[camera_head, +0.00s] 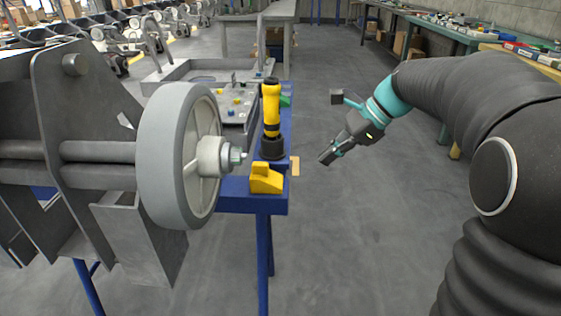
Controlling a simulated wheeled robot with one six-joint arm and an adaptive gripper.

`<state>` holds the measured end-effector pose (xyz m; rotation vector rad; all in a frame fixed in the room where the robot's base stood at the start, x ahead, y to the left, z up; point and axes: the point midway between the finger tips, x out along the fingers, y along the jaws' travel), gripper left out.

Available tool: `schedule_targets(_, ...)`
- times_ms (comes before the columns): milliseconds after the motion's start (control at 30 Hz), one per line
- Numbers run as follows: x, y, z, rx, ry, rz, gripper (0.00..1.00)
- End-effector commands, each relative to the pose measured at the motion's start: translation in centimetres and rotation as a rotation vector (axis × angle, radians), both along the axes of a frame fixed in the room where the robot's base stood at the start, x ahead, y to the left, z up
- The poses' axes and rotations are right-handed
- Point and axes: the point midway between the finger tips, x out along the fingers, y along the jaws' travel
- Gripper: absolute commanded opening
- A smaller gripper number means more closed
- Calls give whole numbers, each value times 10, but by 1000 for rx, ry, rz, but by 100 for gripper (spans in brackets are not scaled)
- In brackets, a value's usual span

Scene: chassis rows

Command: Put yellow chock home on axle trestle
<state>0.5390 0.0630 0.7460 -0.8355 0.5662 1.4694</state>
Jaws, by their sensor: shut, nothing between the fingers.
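A yellow chock (266,179) sits on the near right end of a blue trestle (236,196), close to its front edge. It stands just right of a large grey wheel (174,155) on an axle (95,151). My gripper (325,158) is shut and empty. It hangs over open floor to the right of the trestle, apart from the chock and pointing down and left. The underside of the chock is hidden.
A yellow and black tool (271,112) stands upright behind the chock. A grey tray (180,77) and a plate with small coloured parts (236,107) lie farther back. A green bench (450,34) with items runs along the right. The floor between is clear.

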Motion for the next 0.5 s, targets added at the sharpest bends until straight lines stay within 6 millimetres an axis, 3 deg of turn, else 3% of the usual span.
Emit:
schedule_targets(100, 23, 0, -4, 67, 85, -68, 0)
schedule_targets(200, 33, 0, -5, 100, 126, -100, 0)
schedule_targets(500, 37, 17, -22, 116, 149, -113, 0)
